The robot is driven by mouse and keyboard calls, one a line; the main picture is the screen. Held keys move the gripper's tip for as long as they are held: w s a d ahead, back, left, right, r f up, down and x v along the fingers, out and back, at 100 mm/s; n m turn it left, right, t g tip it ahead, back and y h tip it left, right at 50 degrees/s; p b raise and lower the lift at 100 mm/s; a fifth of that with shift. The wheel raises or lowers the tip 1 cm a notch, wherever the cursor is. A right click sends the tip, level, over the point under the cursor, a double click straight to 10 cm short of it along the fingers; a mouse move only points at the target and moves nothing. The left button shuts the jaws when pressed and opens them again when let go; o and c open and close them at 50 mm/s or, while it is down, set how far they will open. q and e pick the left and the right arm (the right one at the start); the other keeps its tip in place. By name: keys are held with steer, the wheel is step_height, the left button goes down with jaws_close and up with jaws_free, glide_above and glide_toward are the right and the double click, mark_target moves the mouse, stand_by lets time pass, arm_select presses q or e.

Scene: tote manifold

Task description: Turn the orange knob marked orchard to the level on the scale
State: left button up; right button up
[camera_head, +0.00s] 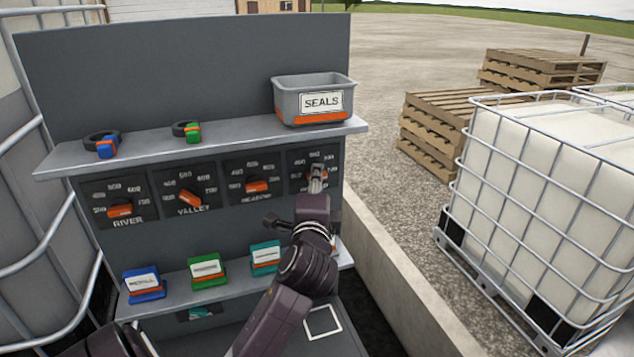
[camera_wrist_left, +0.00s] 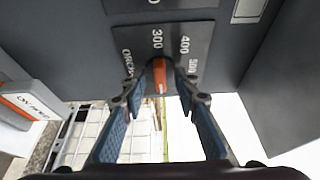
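The orange orchard knob (camera_wrist_left: 159,76) sits on a dark dial plate with white numbers, among them 300, 400 and 500. In the head view the orchard dial plate (camera_head: 298,158) is the rightmost of the row, and the gripper mostly hides its knob and name. My left gripper (camera_head: 317,172) reaches up to this knob. In the left wrist view its fingertips (camera_wrist_left: 162,84) stand apart on either side of the knob, and contact cannot be made out. Where the knob points is unclear. My right gripper is not in view.
The river (camera_head: 120,210), valley (camera_head: 190,198) and third (camera_head: 257,187) knobs are to the left. A grey seals bin (camera_head: 290,98) stands on the shelf (camera_head: 230,143) above. Labelled blue (camera_head: 146,294), green (camera_head: 206,281) and teal (camera_head: 265,268) blocks stand below.

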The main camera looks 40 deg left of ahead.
arm_select(q)
steer(key=shift+s+d, duration=0.1)
steer(key=v, duration=0.7)
steer(key=shift+s+d, duration=0.1)
stand_by(0.5)
